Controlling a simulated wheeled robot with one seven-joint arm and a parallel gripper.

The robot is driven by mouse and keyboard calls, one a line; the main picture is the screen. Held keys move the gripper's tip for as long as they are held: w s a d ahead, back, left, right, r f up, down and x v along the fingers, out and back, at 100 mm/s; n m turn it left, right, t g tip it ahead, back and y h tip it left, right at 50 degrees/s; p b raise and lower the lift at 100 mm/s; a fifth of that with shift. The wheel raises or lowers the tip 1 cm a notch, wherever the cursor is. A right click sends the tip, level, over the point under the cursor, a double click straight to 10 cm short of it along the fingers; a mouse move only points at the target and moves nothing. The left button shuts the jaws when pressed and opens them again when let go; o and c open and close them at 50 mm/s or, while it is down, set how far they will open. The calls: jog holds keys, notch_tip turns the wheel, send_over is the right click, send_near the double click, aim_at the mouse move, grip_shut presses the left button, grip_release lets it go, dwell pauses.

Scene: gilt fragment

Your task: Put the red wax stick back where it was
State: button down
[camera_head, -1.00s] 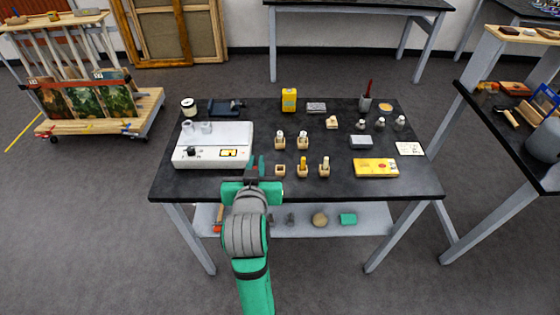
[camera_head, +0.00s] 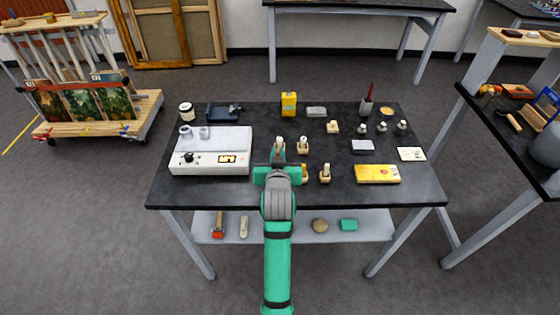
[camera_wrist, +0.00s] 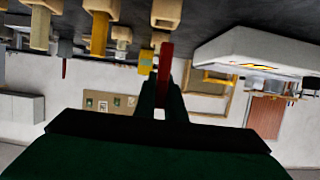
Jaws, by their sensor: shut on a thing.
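My gripper (camera_head: 277,156) is over the front middle of the black table. In the wrist view, which is upside down, my gripper (camera_wrist: 162,84) is shut on the red wax stick (camera_wrist: 165,62). The stick's free end is close to a small wooden holder (camera_wrist: 167,12), with a gap seen between them. In the head view I cannot make out the stick, and my gripper hides the spot of the empty front-left holder. Beside it stand wooden holders with sticks, one with a yellow stick (camera_head: 304,173) and one farther right (camera_head: 325,174).
Two more filled holders (camera_head: 303,146) stand just behind. A white device (camera_head: 212,152) is close on the left. A yellow box (camera_head: 377,174) lies at the right. The table's front edge (camera_head: 350,203) is near my arm.

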jog(key=shift+w+d+f, duration=0.3)
jog(key=shift+w+f, duration=0.25)
jog(key=shift+f, duration=2.1)
jog(key=c, duration=1.8)
grip_release()
jog(key=shift+f, duration=0.1)
jog(key=shift+r, duration=0.25)
jog(key=v, duration=1.2)
jog(key=shift+r, duration=0.1)
